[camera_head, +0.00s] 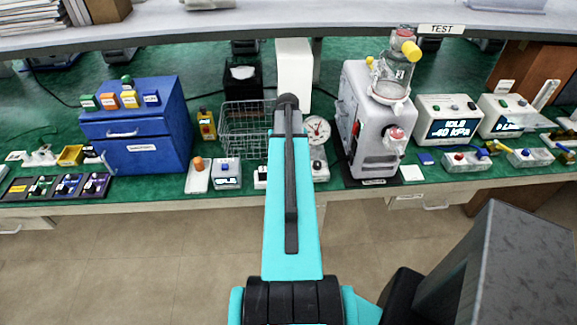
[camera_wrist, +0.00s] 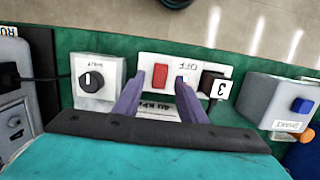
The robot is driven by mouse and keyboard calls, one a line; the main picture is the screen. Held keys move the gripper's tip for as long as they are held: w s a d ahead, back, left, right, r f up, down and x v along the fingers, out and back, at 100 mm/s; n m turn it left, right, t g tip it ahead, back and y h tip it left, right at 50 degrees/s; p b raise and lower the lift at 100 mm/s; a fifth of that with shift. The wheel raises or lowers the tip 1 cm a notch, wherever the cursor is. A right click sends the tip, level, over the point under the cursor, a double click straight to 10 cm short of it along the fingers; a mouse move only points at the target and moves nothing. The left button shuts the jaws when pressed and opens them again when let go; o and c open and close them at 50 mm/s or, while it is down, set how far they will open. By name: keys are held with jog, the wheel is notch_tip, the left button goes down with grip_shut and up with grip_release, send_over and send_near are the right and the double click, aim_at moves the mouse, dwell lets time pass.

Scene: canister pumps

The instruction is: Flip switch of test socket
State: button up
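The test socket is a white plate (camera_wrist: 146,60) in the wrist view, seen upside down. It carries a red rocker switch (camera_wrist: 160,76), a small light-coloured spot beside it, and an "OFF" label. Whether the fingertips touch the plate cannot be told. In the head view my arm hides most of the socket; the gripper fingers are not visible there.
A box with a black dial (camera_wrist: 91,82) is left of the socket in the wrist view; a grey box with a blue button (camera_wrist: 270,100) is right. In the head view a wire basket (camera_head: 240,140), gauge (camera_head: 316,129) and grey pump (camera_head: 358,100) crowd the green bench.

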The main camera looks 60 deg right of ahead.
notch_tip(320, 180, up, 13)
jog(key=w+d+p, duration=0.1)
jog(key=p, duration=0.4)
jog(key=shift+d+f+p, duration=0.15)
jog(key=shift+d+p, duration=0.1)
jog(key=shift+p, duration=0.05)
dwell(0.6)
